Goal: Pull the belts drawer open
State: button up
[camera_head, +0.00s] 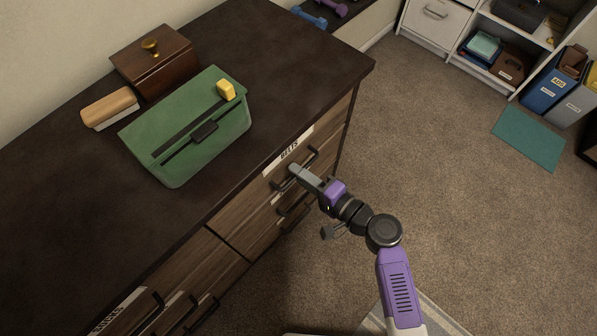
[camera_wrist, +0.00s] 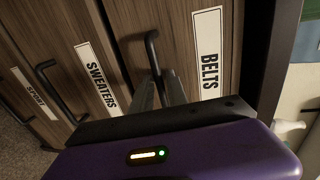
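The belts drawer (camera_head: 268,183) is the top right drawer of the dark wooden dresser, with a white "BELTS" label (camera_head: 289,150) on its front. The label also shows sideways in the wrist view (camera_wrist: 209,55). The drawer front looks flush with the dresser. Its black bar handle (camera_wrist: 151,48) runs beside the label. My gripper (camera_head: 295,171) is at the middle of this handle. In the wrist view the two fingers (camera_wrist: 160,85) stand close together on either side of the bar and look shut on it; the contact itself is partly hidden.
The sweaters drawer (camera_wrist: 95,75) is below, with its own handle. On the dresser top (camera_head: 75,215) are a green container (camera_head: 185,165), a brown box (camera_head: 160,65) and a wooden-backed brush (camera_head: 108,106).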

jog(key=shift+w+a, duration=0.15)
jog(key=shift+a, duration=0.1)
grip_shut()
dwell(1.4)
